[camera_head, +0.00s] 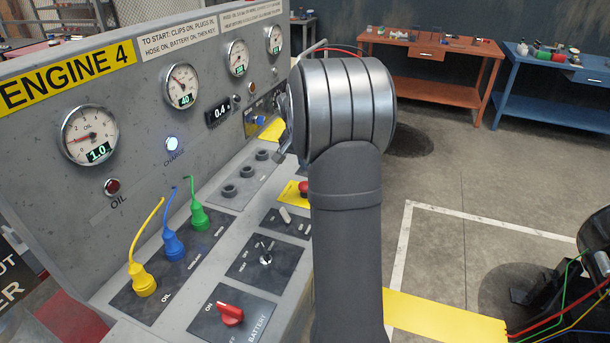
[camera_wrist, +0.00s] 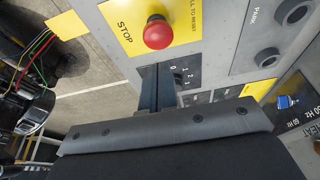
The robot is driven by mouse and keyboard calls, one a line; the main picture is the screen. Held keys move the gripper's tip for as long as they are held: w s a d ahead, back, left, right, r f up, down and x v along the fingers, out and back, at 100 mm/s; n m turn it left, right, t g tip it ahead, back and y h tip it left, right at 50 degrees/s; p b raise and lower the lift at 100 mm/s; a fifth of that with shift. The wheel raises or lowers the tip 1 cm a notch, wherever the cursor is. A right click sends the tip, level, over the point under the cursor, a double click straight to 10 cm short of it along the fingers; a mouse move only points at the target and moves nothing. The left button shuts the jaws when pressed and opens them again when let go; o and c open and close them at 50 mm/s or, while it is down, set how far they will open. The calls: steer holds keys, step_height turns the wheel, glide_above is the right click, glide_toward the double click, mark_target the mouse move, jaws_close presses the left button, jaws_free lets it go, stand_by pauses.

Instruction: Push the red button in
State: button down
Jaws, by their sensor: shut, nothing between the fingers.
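The red button (camera_wrist: 158,32) is a round mushroom head on a yellow plate (camera_wrist: 125,22) marked STOP in the wrist view. In the head view the red button (camera_head: 304,188) shows only in part at the left edge of my arm. My gripper (camera_wrist: 157,70) is shut and empty. Its dark fingertips lie just below the button in the wrist view, over the panel. They appear apart from the button, but I cannot tell the height between them and the panel. In the head view my arm hides the gripper's fingers.
The sloped panel carries a red battery switch (camera_head: 230,314), a small black-plate switch (camera_head: 265,255), and yellow (camera_head: 143,285), blue (camera_head: 173,247) and green (camera_head: 199,219) plugs with cables. The upright gauge panel (camera_head: 135,75) rises behind. Open floor lies to the right, before orange and blue benches.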

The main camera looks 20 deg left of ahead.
steer(key=v, duration=0.8)
steer(key=shift+r, duration=0.35)
steer(key=shift+s, duration=0.1)
steer(key=x, duration=1.1)
steer(key=shift+s+f, duration=0.2)
steer(key=shift+f, duration=0.05)
steer(key=shift+r, duration=0.65)
